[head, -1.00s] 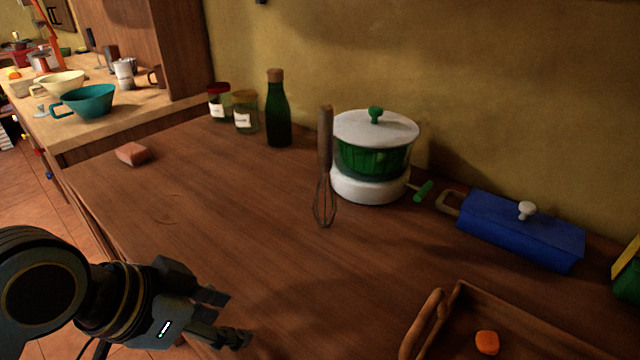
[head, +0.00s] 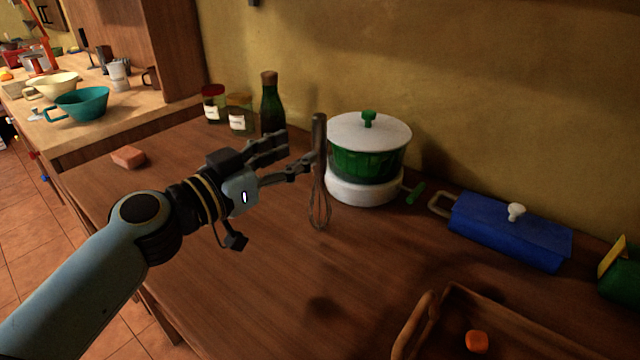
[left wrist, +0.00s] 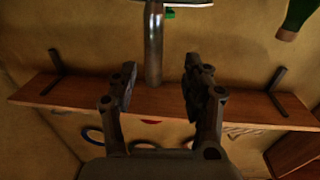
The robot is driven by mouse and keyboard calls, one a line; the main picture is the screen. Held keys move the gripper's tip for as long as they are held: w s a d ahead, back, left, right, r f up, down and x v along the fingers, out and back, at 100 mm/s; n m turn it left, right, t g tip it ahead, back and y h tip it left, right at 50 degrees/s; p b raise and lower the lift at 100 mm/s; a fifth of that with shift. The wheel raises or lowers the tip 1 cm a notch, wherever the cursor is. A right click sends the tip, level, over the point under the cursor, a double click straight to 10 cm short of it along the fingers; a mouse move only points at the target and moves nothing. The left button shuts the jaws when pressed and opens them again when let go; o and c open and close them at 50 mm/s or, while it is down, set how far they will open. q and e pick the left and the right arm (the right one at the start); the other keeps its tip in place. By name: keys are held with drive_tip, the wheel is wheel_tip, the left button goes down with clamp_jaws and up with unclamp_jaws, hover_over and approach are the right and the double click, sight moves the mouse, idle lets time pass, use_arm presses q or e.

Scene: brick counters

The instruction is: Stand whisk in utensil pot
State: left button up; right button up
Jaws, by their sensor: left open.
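The whisk (head: 319,165) is upright in the head view, its handle up and its wire loops down near the counter, in front of the green pot. Its handle (left wrist: 153,45) also shows in the left wrist view, in line with the gap between the fingers. My left gripper (head: 297,153) is open and empty, just left of the whisk handle at its mid to upper part. One fingertip overlaps the handle's edge in the head view; I cannot tell if they touch. I cannot make out a utensil pot for certain. My right gripper is not in view.
A green pot with a white lid (head: 368,132) stands right behind the whisk. A green bottle (head: 270,105) and jars (head: 238,118) stand behind my gripper. A blue box (head: 510,232) and a wooden tray (head: 428,312) are to the right. A sponge (head: 128,157) lies left.

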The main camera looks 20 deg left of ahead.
sight(314, 143)
use_arm(q)
drive_tip(key=p+x, duration=0.1)
drive_tip(key=x, duration=0.1)
drive_tip(key=p+x, duration=0.1)
drive_tip(key=x, duration=0.2)
drive_tip(key=shift+s+d+r, duration=0.1)
drive_tip(key=shift+d+r, duration=0.15)
drive_tip(key=shift+d, duration=0.15)
drive_tip(key=shift+w+d+f, duration=0.15)
drive_tip(key=shift+w, duration=0.2)
drive_tip(key=shift+c, duration=0.3)
clamp_jaws()
